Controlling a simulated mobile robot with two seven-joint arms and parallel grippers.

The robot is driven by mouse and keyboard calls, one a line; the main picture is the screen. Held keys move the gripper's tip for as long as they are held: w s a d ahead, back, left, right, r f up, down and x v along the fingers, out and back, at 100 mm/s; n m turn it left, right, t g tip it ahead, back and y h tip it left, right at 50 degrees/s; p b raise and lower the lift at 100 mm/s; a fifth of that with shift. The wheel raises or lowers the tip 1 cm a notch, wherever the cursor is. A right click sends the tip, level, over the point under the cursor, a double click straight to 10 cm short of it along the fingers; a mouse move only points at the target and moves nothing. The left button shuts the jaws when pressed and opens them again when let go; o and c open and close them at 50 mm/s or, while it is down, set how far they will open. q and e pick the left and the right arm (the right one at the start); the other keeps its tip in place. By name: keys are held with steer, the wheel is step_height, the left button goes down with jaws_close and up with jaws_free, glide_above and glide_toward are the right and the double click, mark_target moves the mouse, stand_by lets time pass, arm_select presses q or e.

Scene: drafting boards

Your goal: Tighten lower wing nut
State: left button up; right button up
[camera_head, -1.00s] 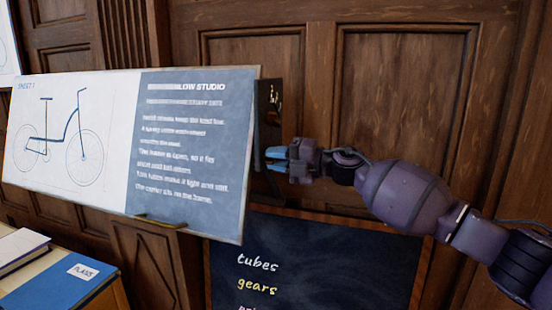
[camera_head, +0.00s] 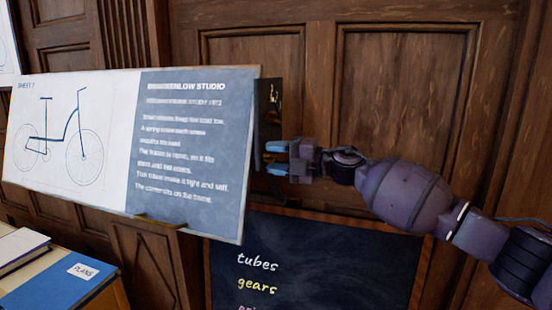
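The drafting board (camera_head: 190,150) stands tilted in the left half of the head view, with a bicycle drawing and a text panel. I cannot make out a lower wing nut; that spot is behind or beside my gripper's fingers. My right gripper (camera_head: 277,158) reaches in from the right, its blue fingertips at the bracket beside the board's right edge. Whether anything is between the fingertips is too small to tell. My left gripper is not in view.
A chalkboard (camera_head: 320,265) with written words stands below the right arm. A blue "PLANS" book (camera_head: 60,288) and another book (camera_head: 20,248) lie on a table at lower left. Wooden panelling (camera_head: 400,90) stands behind. The board's edge is close to the fingers.

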steer(key=b+v, duration=0.2)
steer(key=v, duration=0.9)
steer(key=shift+w+r, duration=0.1)
